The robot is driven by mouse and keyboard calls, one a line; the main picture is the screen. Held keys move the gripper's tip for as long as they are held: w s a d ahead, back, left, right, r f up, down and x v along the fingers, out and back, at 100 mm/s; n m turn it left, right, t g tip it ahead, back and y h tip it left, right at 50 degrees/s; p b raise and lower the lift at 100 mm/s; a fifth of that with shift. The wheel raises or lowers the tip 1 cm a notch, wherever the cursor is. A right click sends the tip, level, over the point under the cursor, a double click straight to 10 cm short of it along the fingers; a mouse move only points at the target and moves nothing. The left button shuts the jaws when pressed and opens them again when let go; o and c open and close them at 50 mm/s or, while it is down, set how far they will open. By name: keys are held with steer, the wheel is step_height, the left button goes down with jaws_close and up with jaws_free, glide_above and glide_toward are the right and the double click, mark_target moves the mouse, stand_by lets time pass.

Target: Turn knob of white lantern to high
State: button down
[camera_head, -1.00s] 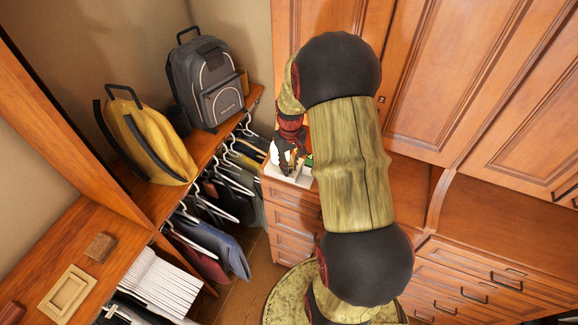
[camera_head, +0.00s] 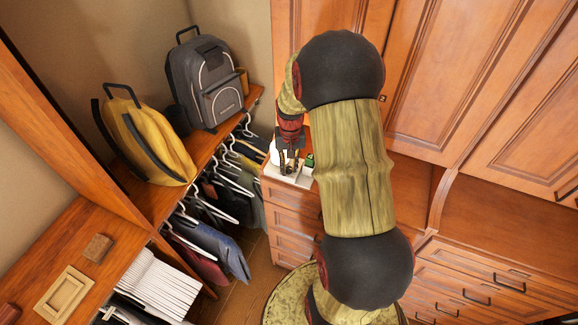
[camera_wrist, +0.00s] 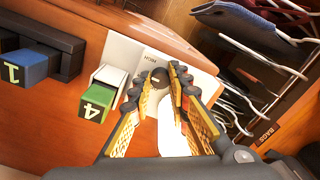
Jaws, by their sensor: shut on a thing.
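The white lantern (camera_wrist: 170,132) shows in the wrist view as a white form between and below my fingers. A flat white plate (camera_wrist: 122,50) with the word HIGH lies just beyond the fingertips. In the head view my gripper (camera_head: 288,163) points down at the white lantern (camera_head: 275,153) on the dresser top, partly hidden by my arm.
A green block marked 4 (camera_wrist: 95,103) and a blue block marked 1 (camera_wrist: 26,70) lie left of the lantern in the wrist view. Hanging clothes (camera_head: 215,190) are beside the dresser (camera_head: 290,215). A grey backpack (camera_head: 208,85) and yellow bag (camera_head: 150,140) stand on the shelf.

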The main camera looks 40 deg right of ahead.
mark_target(289, 168)
steer(key=c, duration=1.7)
jaws_free()
steer(key=shift+o, duration=0.2)
steer(key=shift+r, duration=0.15)
step_height(289, 168, up, 12)
